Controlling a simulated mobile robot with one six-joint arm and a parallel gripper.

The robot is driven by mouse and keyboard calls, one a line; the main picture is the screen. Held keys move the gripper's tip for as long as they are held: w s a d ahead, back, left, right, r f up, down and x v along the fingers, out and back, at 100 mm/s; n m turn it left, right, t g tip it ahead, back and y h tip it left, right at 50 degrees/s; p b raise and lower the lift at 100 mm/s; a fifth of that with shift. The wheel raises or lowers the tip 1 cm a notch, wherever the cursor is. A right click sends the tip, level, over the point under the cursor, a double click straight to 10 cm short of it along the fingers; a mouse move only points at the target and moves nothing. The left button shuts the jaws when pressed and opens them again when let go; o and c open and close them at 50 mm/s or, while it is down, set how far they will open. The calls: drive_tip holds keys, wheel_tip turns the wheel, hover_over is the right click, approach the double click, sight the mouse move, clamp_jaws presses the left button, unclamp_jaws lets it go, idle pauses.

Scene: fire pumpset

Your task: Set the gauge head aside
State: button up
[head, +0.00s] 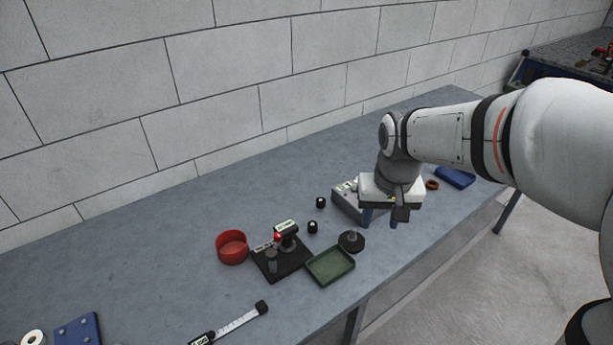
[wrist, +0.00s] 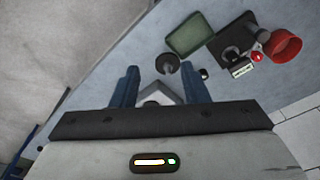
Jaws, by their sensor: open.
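What looks like the gauge head (head: 288,232) is a small dark unit with a white label and a red knob. It sits on a dark stand plate (head: 270,268) with short posts; I cannot tell how it is attached. In the wrist view the gauge head (wrist: 242,69) is at the upper right, beside the dark plate (wrist: 228,40). My gripper (head: 381,222) is open and empty, above the bench to the right of the stand and well apart from it. Its two blue fingers (wrist: 160,73) show in the wrist view, with nothing gripped.
A green tray (head: 330,266) is right of the stand, and a red bowl (head: 232,247) is left. A round black piece with a post (head: 351,241) stands between tray and gripper. A grey box (head: 345,203) is behind my gripper.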

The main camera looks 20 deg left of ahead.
drive_tip(key=w+a+f+n+g+p, duration=0.1)
drive_tip(key=w+a, duration=0.1)
drive_tip(key=a, duration=0.5)
drive_tip(key=w+a+f+n+p, duration=0.1)
drive_tip(key=w+a+f, duration=0.1)
drive_tip(key=a, duration=0.4)
drive_tip(key=p, duration=0.2)
approach(278, 234)
drive_tip(key=shift+w+d+f+n, duration=0.1)
drive_tip(key=shift+w+f+n, duration=0.1)
drive_tip(key=shift+n, duration=0.2)
drive_tip(key=shift+a+f, duration=0.15)
drive_tip(key=shift+a, duration=0.15)
drive_tip(key=shift+s+f, duration=0.1)
drive_tip(key=shift+f, duration=0.3)
wheel_tip(278, 234, down, 7)
drive_tip(key=shift+p, duration=0.9)
clamp_jaws()
